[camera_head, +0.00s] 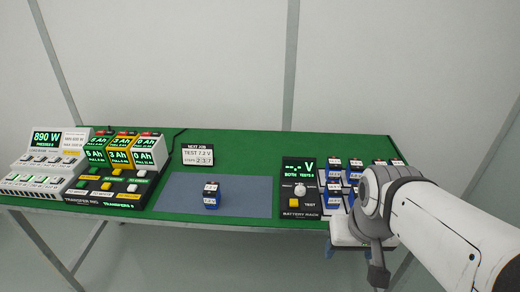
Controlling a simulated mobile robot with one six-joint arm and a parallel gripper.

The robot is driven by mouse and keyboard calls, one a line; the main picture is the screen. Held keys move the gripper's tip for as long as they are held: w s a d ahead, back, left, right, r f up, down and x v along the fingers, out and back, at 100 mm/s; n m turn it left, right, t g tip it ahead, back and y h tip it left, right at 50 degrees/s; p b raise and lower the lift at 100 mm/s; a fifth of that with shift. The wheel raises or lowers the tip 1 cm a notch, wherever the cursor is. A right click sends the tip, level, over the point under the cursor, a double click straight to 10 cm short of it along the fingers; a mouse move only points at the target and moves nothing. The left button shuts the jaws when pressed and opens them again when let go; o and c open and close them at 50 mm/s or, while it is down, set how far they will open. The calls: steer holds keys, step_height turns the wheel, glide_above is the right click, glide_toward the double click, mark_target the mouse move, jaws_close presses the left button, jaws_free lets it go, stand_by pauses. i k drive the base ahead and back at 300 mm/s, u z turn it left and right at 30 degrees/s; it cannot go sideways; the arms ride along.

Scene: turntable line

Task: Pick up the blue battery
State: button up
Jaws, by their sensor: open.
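A blue battery (211,200) with a dark top and a white label stands upright on the grey-blue mat (250,192) in the middle of the green table. More blue batteries (334,200) stand in the battery rack at the right, partly hidden by my arm. My gripper (377,272) hangs at the arm's end, at the front right of the table and well to the right of the battery on the mat. It is open, and its fingers are small and hard to make out. It is apart from the battery on the mat.
The black battery rack panel (300,188) with a display, knob and yellow button stands right of the mat. A card (198,155) reading "TEST 7.2 V" stands behind it. Chargers (122,152) and a white "890 W" unit (44,160) fill the left. The mat around the battery is clear.

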mark_target(211, 194)
steer(key=z, duration=2.45)
steer(key=k, duration=1.3)
steer(key=u, duration=2.4)
